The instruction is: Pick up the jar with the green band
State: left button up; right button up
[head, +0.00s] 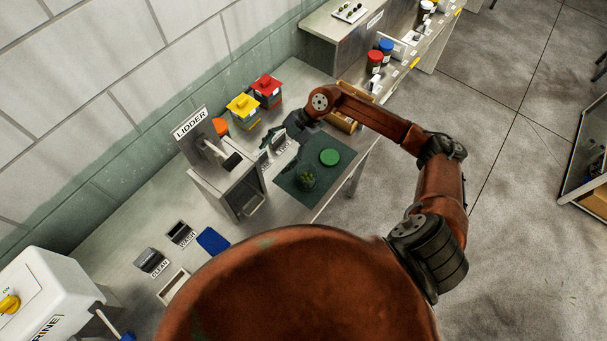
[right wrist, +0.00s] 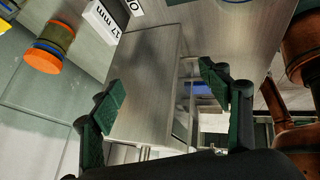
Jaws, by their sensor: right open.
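A jar with green contents (head: 307,180) stands on a dark green mat (head: 290,188) on the bench in the head view. A round green disc (head: 330,157) lies behind and to the right of it on the mat. I cannot make out a green band on that jar. My right gripper (head: 288,130) is beyond the mat, apart from the jar. In the right wrist view its two dark green fingers (right wrist: 162,85) are spread with nothing between them. An orange-lidded jar (right wrist: 50,45) is off to the upper left there, clear of the fingers. My left gripper is not in view.
The metal LIDDER machine (head: 222,170) stands left of the mat. Yellow (head: 243,106) and red (head: 267,88) containers stand by the wall. Red-capped (head: 375,58) and blue-capped (head: 386,46) jars stand at the back. A blue pad (head: 212,241) lies nearer me.

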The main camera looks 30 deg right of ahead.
jog(key=s+d+f+n+h, duration=0.1)
jog(key=s+d+h, duration=0.1)
jog(key=h, duration=0.1)
jog(key=h+p, duration=0.2)
jog(key=h, duration=0.2)
send_over(305, 165)
jog(key=a, duration=0.2)
jog(key=shift+g+h, duration=0.3)
jog(key=shift+g, duration=0.1)
jog(key=f, duration=0.1)
jog(key=s+f, duration=0.1)
jog(key=s+d+f, duration=0.1)
jog(key=shift+f, duration=0.25)
jog(key=shift+s+f, duration=0.2)
jog(key=shift+f, duration=0.6)
jog(key=shift+s+f, duration=0.15)
jog(key=shift+f, duration=0.6)
jog(key=f+p, duration=0.1)
jog(key=f, duration=0.1)
jog(key=f+p, duration=0.1)
jog(key=f, duration=0.1)
jog(key=shift+s+d+f, duration=0.1)
jog(key=shift+s+f, duration=0.05)
jog(key=shift+s, duration=0.05)
jog(key=shift+f, duration=0.45)
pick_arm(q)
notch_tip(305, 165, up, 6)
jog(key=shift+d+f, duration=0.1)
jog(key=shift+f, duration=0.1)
